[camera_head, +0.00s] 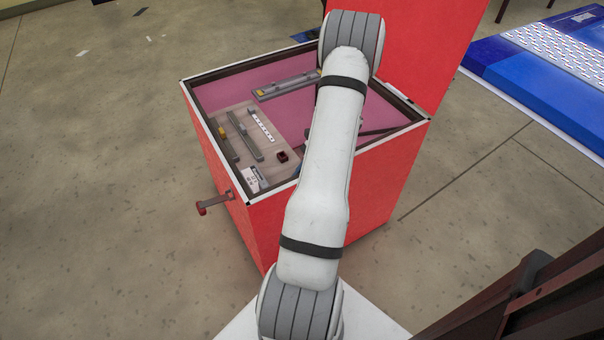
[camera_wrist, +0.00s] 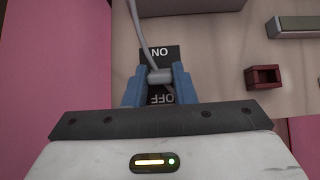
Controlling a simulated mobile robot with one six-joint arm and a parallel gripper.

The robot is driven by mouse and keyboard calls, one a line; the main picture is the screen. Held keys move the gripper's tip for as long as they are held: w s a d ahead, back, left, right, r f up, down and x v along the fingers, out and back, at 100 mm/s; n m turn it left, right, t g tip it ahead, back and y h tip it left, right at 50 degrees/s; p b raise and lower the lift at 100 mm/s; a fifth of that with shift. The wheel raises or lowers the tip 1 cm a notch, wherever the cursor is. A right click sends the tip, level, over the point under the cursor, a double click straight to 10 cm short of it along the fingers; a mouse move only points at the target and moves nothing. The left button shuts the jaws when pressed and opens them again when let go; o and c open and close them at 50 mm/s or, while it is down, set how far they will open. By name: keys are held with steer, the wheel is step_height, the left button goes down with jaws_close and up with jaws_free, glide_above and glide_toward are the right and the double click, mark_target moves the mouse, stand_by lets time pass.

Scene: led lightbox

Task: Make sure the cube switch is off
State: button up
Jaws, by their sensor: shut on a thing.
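In the wrist view, a small grey cube switch (camera_wrist: 159,76) sits between the two blue fingers of my gripper (camera_wrist: 157,87), which is shut on it. A black label plate lies under it. The ON marking (camera_wrist: 160,52) is upside down beyond the switch, and the OFF marking (camera_wrist: 162,98) is upside down on the near side, partly between the fingers. The switch's exact setting cannot be told. In the head view, my arm crosses the red box and my gripper and the switch cannot be made out.
A grey cable runs over the plate in the wrist view. A small dark red block (camera_wrist: 264,77) and a grey bar (camera_wrist: 296,26) lie to the right. In the head view, the open red box (camera_head: 265,235) holds a wooden panel (camera_head: 262,155) with sliders, and a red-ended handle (camera_head: 214,203) juts out left.

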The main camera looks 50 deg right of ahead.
steer(key=shift+s, duration=0.1)
steer(key=o, duration=1)
steer(key=shift+r, duration=0.1)
steer(key=p+v, duration=0.2)
steer(key=v, duration=0.5)
steer(key=shift+d+r, duration=0.25)
steer(key=shift+d, duration=0.05)
